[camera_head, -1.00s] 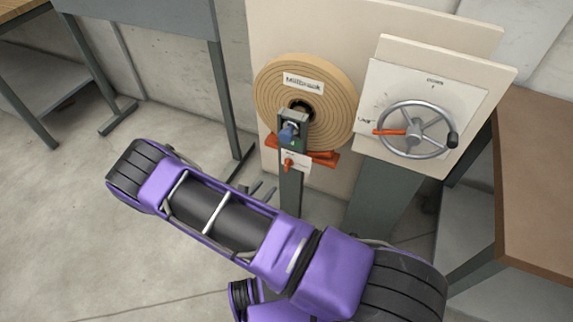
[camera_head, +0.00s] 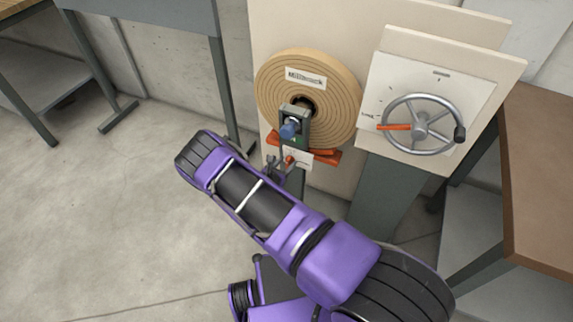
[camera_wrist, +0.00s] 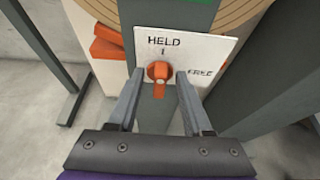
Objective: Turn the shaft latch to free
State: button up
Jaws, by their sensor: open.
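The shaft latch is a small orange knob (camera_wrist: 159,72) on a white plate (camera_wrist: 205,50) marked HELD above it and FREE to its right. In the wrist view its pointer end is up, toward the mark under HELD, and an orange stem hangs below. My gripper (camera_wrist: 159,80) is open, with one finger on each side of the knob; whether either finger touches it I cannot tell. In the head view the orange latch (camera_head: 289,160) shows small below the blue shaft end (camera_head: 288,129), with my gripper (camera_head: 275,172) close by, partly hidden by my arm.
A wound tan spiral roll (camera_head: 335,100) labelled Millbrook stands behind the latch post. Orange blocks (camera_head: 325,156) sit under it. A handwheel (camera_head: 459,110) on a white panel is to the right. A brown table (camera_head: 545,170) stands far right.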

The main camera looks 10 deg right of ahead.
jog(key=shift+w+d, duration=0.15)
grip_shut()
dwell(0.4)
